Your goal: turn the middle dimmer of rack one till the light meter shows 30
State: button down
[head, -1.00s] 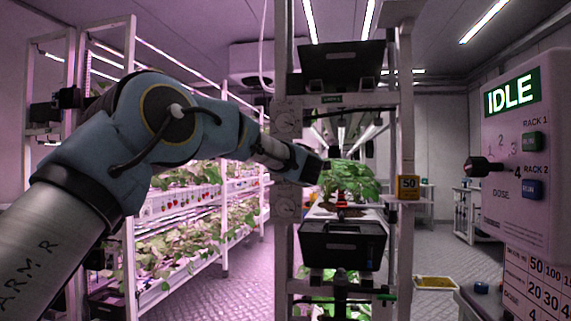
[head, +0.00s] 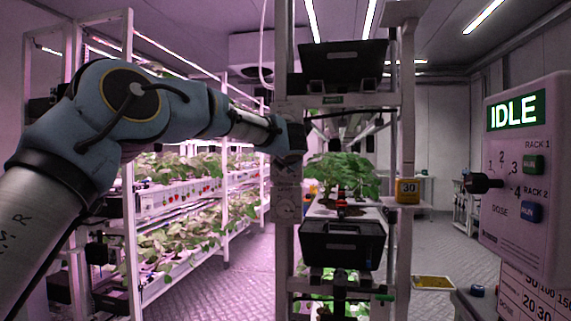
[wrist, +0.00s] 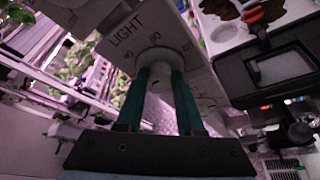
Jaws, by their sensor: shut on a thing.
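The rack post (head: 286,228) carries dimmer dials one above another, and a lower dial (head: 285,210) shows below my gripper (head: 291,140). In the wrist view my gripper's two teal fingers (wrist: 160,82) are shut on a pale dimmer knob (wrist: 159,70), one on each side. The panel beside it reads LIGHT (wrist: 125,28), with numbers around the dial. In the head view my gripper hides this knob, so I cannot tell there which dial it is. The small yellow light meter (head: 407,190) on the right post reads 30.
A control box (head: 515,170) at the right reads IDLE. Black bins (head: 341,245) and leafy plants (head: 343,174) are in the rack right of the post. More planted racks (head: 180,200) stand at the left. The floor (head: 430,250) at the right is partly clear.

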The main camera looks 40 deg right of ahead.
jog(key=shift+n, duration=0.5)
jog(key=shift+w+g, duration=0.1)
jog(key=shift+g, duration=0.3)
jog(key=c, duration=0.5)
grip_release()
jog(key=b+v, duration=0.2)
jog(key=v, duration=0.9)
jog(key=shift+f, duration=0.15)
jog(key=shift+w, duration=0.1)
